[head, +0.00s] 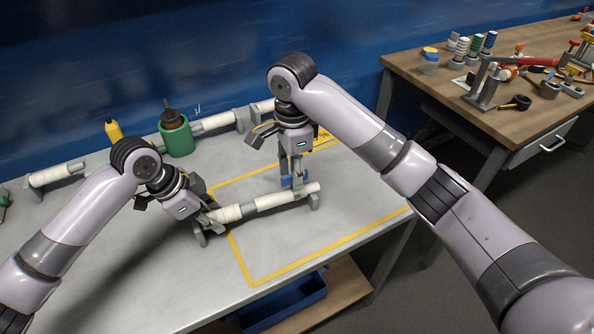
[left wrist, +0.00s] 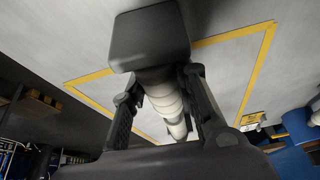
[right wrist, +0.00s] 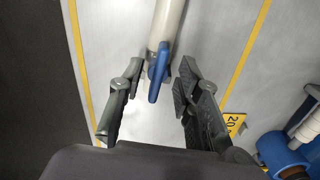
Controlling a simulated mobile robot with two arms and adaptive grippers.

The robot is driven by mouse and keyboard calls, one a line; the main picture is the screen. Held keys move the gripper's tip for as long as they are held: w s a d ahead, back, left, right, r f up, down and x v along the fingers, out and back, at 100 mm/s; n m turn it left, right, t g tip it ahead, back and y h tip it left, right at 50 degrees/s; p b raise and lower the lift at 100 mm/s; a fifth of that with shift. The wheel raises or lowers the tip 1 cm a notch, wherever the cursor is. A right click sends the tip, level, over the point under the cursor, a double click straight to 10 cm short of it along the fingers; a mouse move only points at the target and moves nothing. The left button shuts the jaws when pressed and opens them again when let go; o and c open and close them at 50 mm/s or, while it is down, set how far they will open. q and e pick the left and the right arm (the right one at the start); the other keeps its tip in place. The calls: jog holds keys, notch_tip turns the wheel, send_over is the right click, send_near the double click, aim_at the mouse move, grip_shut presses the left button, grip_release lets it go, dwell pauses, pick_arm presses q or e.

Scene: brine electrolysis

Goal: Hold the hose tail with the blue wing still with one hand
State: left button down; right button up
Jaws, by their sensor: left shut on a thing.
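A white hose tail (head: 265,203) lies across the table inside the yellow outline, on grey supports. Its blue wing (head: 287,180) stands near the right end. My left gripper (head: 207,216) is shut on the left end of the hose tail; the left wrist view shows the white body (left wrist: 163,98) between its fingers. My right gripper (head: 291,168) is above the blue wing. In the right wrist view its fingers (right wrist: 158,85) are spread apart, with the wing (right wrist: 158,72) between and ahead of them. The right fingers show no contact with the wing.
A green container (head: 177,137) and a yellow bottle (head: 114,131) stand at the back of the table. White pipe pieces (head: 57,173) lie behind my left arm. A wooden bench (head: 450,100) with tools is at right; a blue bin (head: 285,303) is below the front edge.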

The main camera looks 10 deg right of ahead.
notch_tip(320, 180, up, 12)
dwell(0.6)
pick_arm(q)
jog(key=c, duration=1.2)
grip_release()
jog(key=w+v, duration=0.1)
jog(key=v, duration=1.1)
jog(key=shift+s, duration=0.45)
